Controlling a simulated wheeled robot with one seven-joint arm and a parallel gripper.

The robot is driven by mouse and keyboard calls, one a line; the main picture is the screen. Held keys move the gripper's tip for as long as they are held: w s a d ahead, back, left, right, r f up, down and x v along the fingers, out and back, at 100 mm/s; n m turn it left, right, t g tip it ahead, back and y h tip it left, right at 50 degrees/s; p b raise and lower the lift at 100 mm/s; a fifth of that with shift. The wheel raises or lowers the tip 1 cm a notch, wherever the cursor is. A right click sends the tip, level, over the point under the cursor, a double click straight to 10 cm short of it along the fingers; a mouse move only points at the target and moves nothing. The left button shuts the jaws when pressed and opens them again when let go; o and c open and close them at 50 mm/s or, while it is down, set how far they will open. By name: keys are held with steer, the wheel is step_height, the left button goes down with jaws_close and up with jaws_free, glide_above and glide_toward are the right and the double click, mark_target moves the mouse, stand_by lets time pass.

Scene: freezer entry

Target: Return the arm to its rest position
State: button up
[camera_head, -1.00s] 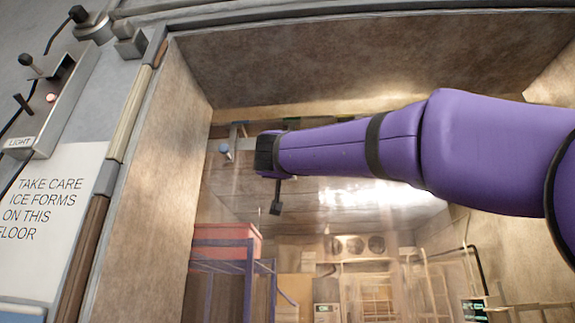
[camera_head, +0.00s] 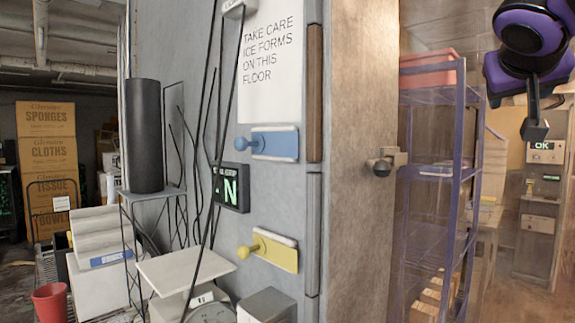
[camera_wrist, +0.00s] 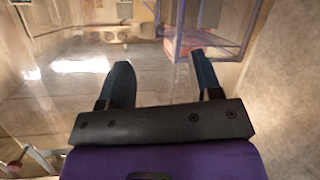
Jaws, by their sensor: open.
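My gripper (camera_wrist: 160,82) is open in the wrist view, with two dark fingers apart and nothing between them. The purple wrist housing fills the bottom of that view. In the head view my purple arm shows only at the upper right, with the dark gripper end (camera_head: 535,128) hanging low in front of the freezer opening. The fingers are hard to make out there. The blue-purple rack (camera_head: 440,190) stands behind and left of it, and also shows beyond the fingers in the wrist view (camera_wrist: 210,45).
The wall left of the doorway carries a blue handle (camera_head: 275,144), a yellow handle (camera_head: 274,252) and a green-lit display (camera_head: 230,187). A pink-red bin (camera_head: 428,70) tops the rack. A dark cylinder (camera_head: 145,135), a white platform (camera_head: 185,268) and a red cup (camera_head: 49,302) stand at left.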

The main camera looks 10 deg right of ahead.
steer(key=s+a+f+n+g+y, duration=0.1)
steer(key=s+a+f+n+y, duration=0.1)
steer(key=f, duration=0.7)
steer(key=s+a+f+n+g+y, duration=0.2)
steer(key=s+a+f+y, duration=0.2)
steer(key=f, duration=0.5)
steer(key=s+a+f+n+g+y, duration=0.1)
steer(key=s+a+f+g+y, duration=0.1)
steer(key=a+f, duration=0.4)
step_height(320, 180, down, 4)
steer(key=shift+s+r+n+y, duration=0.35)
steer(key=shift+s+y, duration=0.35)
steer(key=shift+s, duration=0.45)
steer(key=shift+f, duration=0.1)
